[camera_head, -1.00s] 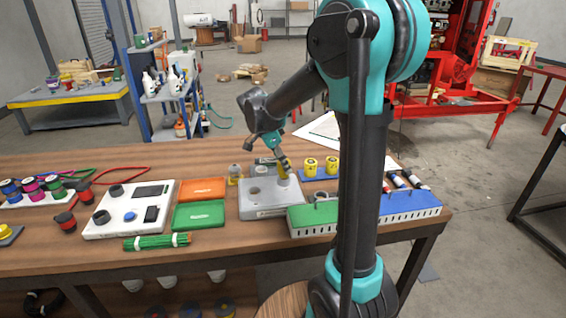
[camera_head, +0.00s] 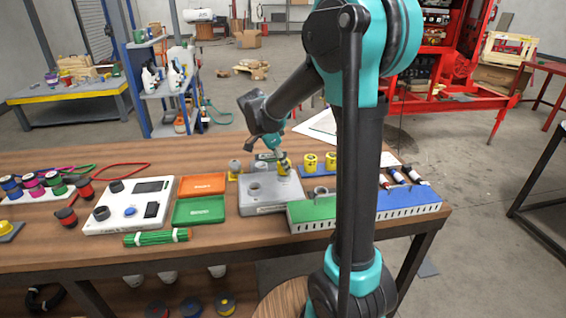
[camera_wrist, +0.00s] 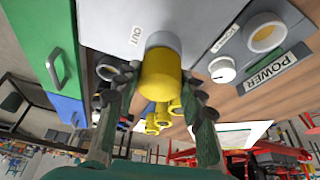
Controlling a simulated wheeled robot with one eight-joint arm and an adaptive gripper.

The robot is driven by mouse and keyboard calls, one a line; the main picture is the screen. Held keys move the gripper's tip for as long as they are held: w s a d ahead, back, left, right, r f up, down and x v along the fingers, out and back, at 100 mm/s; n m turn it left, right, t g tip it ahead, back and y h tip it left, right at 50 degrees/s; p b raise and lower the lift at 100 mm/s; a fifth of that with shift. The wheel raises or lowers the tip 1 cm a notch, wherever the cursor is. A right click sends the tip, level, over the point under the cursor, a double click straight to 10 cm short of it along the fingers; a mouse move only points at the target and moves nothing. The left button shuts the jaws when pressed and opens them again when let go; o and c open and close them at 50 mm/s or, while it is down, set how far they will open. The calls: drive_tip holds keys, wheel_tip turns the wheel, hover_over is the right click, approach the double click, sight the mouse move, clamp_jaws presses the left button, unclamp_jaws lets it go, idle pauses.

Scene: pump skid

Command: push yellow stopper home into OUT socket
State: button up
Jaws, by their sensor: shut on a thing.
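The yellow stopper (camera_wrist: 160,75) is between my gripper's fingers in the wrist view. It also shows small in the head view (camera_head: 284,167). My gripper (camera_wrist: 158,88) is shut on it, one finger on each side. The stopper's far end meets the grey OUT socket (camera_wrist: 165,42), beside the "OUT" label (camera_wrist: 137,35). It looks roughly in line with the socket; how deep it sits I cannot tell. The socket belongs to the grey pump block (camera_head: 270,208) on the bench, where my gripper (camera_head: 281,160) is over its back right part.
Several other yellow stoppers (camera_head: 310,162) stand on a blue holder behind the block. A green bin (camera_head: 312,217) and a blue bin (camera_head: 408,203) lie to the right. Orange (camera_head: 203,188) and green (camera_head: 198,212) trays lie to the left. A POWER panel (camera_wrist: 275,68) is near the socket.

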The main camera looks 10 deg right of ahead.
drive_tip(key=shift+f, duration=0.2)
drive_tip(key=o, duration=1.3)
drive_tip(key=shift+o, duration=0.2)
drive_tip(key=v, duration=1.2)
drive_tip(key=shift+s, duration=0.1)
